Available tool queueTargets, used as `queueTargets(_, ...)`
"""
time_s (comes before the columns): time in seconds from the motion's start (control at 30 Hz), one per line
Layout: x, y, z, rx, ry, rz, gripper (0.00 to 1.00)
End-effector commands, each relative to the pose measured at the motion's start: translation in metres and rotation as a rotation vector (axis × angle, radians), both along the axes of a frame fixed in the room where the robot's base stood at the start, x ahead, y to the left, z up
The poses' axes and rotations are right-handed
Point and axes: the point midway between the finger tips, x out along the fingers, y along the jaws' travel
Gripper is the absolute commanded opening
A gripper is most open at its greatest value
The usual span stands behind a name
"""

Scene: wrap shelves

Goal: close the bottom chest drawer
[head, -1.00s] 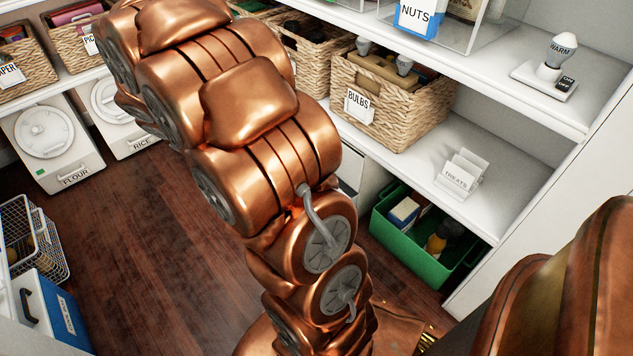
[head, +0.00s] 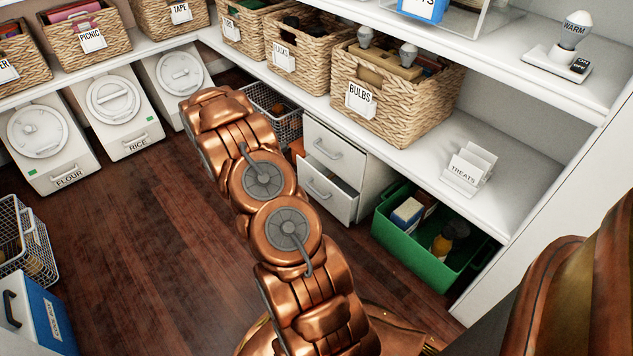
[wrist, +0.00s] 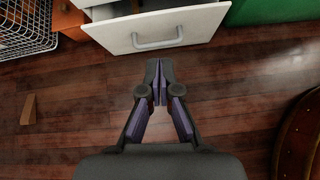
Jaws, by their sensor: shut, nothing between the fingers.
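The white chest (head: 376,185) stands under the shelf in the head view, with a closed-looking upper drawer (head: 335,152) above the bottom drawer (head: 328,193). The bottom drawer is pulled out some way, and its dark inside shows behind the front. In the wrist view the bottom drawer's white front (wrist: 190,27) and grey bar handle (wrist: 157,43) are at the top. My gripper (wrist: 160,92) is shut and empty, pointing at that front, with its fingertips just short of the handle in the picture. In the head view my arm hides the gripper.
A green crate (head: 425,255) stands right of the chest; a wire basket (head: 275,120) and an orange-brown object (head: 297,147) are at its left. A small wooden wedge (wrist: 28,110) lies on the floor. The wooden floor (head: 150,240) left of my arm is open.

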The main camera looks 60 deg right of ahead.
Motion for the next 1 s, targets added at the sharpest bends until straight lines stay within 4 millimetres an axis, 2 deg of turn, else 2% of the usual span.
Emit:
queueTargets(0.03,0.0,-0.005,-0.016,0.006,0.018,0.022,0.0)
queueTargets(0.13,0.0,-0.011,-0.034,0.014,0.042,0.057,0.0)
queueTargets(0.47,-0.001,-0.027,-0.058,0.019,0.057,0.086,0.0)
queueTargets(1.0,-0.02,-0.094,-0.117,0.017,0.055,0.083,0.0)
